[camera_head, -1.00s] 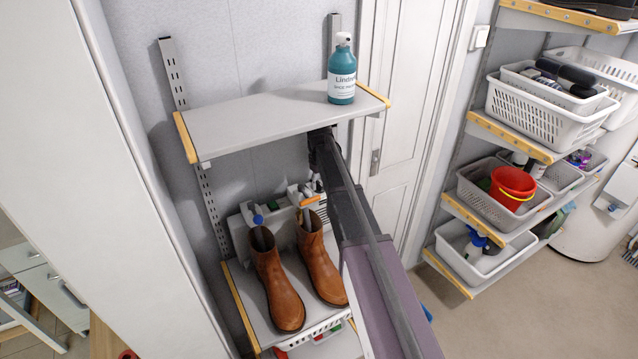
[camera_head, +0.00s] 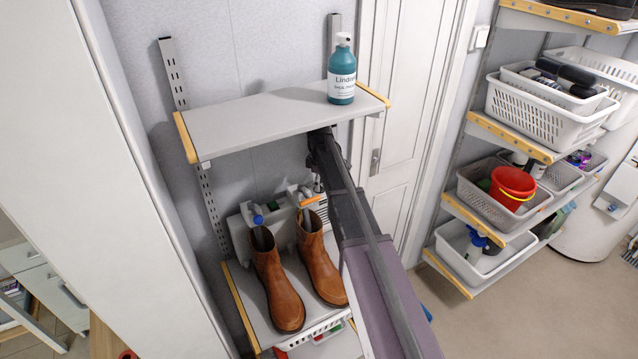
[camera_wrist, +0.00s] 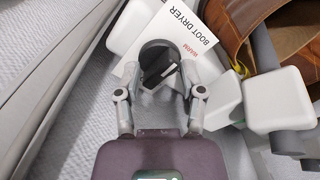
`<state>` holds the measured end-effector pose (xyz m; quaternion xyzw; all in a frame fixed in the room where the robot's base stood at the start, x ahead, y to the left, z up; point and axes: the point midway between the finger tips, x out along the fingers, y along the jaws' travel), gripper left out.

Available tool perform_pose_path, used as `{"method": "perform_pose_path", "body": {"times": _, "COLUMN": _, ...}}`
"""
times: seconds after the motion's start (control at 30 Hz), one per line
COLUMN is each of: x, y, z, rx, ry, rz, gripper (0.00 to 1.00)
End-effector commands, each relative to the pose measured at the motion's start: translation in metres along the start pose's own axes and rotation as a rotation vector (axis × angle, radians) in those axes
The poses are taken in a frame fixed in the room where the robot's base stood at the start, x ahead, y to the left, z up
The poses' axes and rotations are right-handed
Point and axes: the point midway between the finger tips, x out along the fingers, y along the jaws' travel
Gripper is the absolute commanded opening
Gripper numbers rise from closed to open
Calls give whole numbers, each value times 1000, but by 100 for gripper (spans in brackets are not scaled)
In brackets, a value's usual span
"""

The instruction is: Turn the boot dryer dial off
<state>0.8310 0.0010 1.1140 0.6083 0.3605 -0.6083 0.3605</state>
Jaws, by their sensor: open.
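The boot dryer (camera_head: 238,232) is a pale grey unit on the lower shelf, behind a pair of brown boots (camera_head: 277,278). In the wrist view its white label (camera_wrist: 195,35) reads "BOOT DRYER" and "WARM". My gripper (camera_wrist: 160,72) is open, with one finger on each side of the dial. I cannot tell whether the fingers touch it. In the head view my arm hides the dial and most of the gripper.
A rack with baskets (camera_head: 545,108) stands further right.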

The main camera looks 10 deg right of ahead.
Motion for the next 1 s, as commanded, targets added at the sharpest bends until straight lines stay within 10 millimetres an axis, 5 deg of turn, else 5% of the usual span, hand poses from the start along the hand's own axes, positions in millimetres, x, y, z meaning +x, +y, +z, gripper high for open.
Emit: {"method": "perform_pose_path", "body": {"times": 1.0, "x": -75, "y": -11, "z": 6, "rx": 1, "ry": 1, "rz": 2, "gripper": 51}}
